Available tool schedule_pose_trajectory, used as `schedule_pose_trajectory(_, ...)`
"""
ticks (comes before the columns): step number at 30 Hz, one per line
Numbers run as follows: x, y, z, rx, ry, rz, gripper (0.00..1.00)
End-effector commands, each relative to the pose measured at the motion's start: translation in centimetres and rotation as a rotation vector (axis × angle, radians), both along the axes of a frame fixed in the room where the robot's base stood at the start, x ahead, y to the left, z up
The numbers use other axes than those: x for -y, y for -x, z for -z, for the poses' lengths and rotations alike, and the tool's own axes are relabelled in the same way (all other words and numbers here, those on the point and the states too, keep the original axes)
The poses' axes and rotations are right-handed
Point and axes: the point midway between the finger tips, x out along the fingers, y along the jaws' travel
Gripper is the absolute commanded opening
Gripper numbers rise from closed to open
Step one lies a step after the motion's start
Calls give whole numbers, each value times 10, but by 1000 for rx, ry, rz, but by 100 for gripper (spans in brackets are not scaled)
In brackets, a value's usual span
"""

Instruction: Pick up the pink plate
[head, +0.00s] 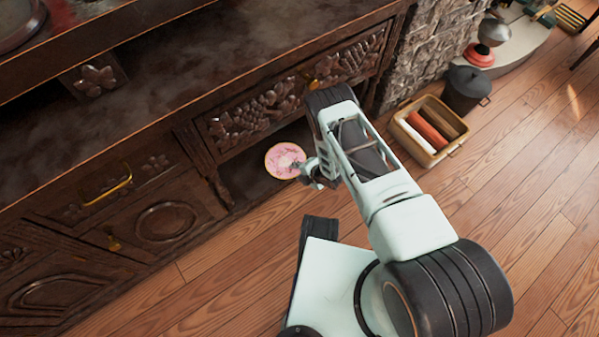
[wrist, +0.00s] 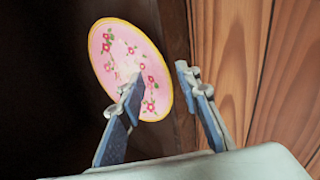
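The pink plate (head: 282,161) is round, with a yellow rim and red flowers. In the head view it shows at the open dark recess low in the carved wooden cabinet. My gripper (head: 306,173) is at the plate's right edge there. In the wrist view the plate (wrist: 112,62) shows its face beyond my gripper (wrist: 158,74). The two fingers are apart. The left finger covers part of the plate's lower face, and the right finger is just right of its rim. I cannot tell whether either finger touches the plate.
The dark wooden cabinet (head: 160,100) has carved drawers and brass handles above and beside the recess. A crate (head: 441,147) with rolled items and a dark bucket (head: 466,88) stand at the right by the stone wall. The plank floor (head: 500,170) between is clear.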

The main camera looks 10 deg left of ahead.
Motion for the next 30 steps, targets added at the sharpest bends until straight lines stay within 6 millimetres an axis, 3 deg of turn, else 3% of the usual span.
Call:
schedule_pose_trajectory(4, 0, 0, 0, 0, 0, 0, 30)
schedule_pose_trajectory(12, 0, 0, 0, 0, 0, 0, 0)
schedule_pose_trajectory(30, 0, 0, 1, -2, 3, 0, 0)
